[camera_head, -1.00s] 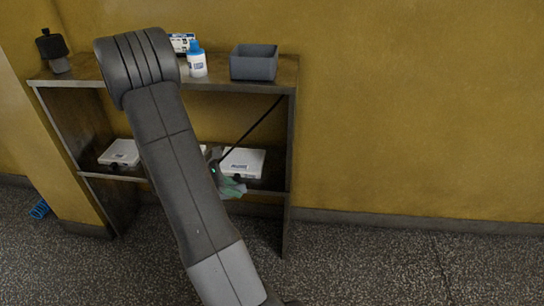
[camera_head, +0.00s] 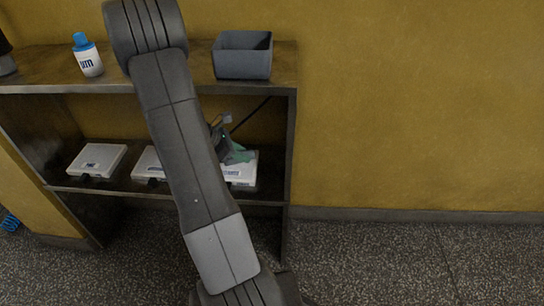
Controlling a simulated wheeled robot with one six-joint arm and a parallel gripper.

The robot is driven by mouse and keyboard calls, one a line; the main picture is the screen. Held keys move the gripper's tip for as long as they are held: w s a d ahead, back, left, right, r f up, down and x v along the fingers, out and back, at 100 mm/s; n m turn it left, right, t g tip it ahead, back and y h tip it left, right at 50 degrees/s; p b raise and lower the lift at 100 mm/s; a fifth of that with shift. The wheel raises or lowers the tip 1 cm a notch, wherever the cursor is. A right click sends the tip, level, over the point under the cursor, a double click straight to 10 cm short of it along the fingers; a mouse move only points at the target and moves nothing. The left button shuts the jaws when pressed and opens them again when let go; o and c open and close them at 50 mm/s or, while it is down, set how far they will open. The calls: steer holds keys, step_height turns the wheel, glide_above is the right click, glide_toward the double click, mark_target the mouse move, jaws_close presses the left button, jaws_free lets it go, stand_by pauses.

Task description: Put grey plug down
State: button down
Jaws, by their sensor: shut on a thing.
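My gripper (camera_head: 232,150), with grey-green fingers, is at the lower shelf, partly hidden behind my arm. It is in front of and over the right-hand white box (camera_head: 241,174). A small grey block, which looks like the grey plug (camera_head: 227,118), shows at the gripper's upper end, by a black cable (camera_head: 250,114) that runs up to the right. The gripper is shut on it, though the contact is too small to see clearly. I cannot tell whether the plug touches anything else.
Two more white boxes (camera_head: 97,160) (camera_head: 149,162) stand on the lower shelf (camera_head: 115,190). A grey open bin (camera_head: 243,65) and a blue-capped white bottle (camera_head: 87,56) stand on the top shelf (camera_head: 130,66). The floor at the right is clear.

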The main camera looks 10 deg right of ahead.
steer(key=w+d+b, duration=0.2)
steer(key=w+d, duration=0.3)
steer(key=d, duration=0.6)
steer(key=shift+s+d+f+b, duration=0.1)
steer(key=shift+f+b, duration=1.1)
steer(key=shift+f, duration=2.25)
steer(key=shift+f, duration=0.1)
steer(key=shift+f+b, duration=0.5)
steer(key=shift+f, duration=0.05)
steer(key=c, duration=1.1)
jaws_free()
steer(key=shift+r, duration=0.15)
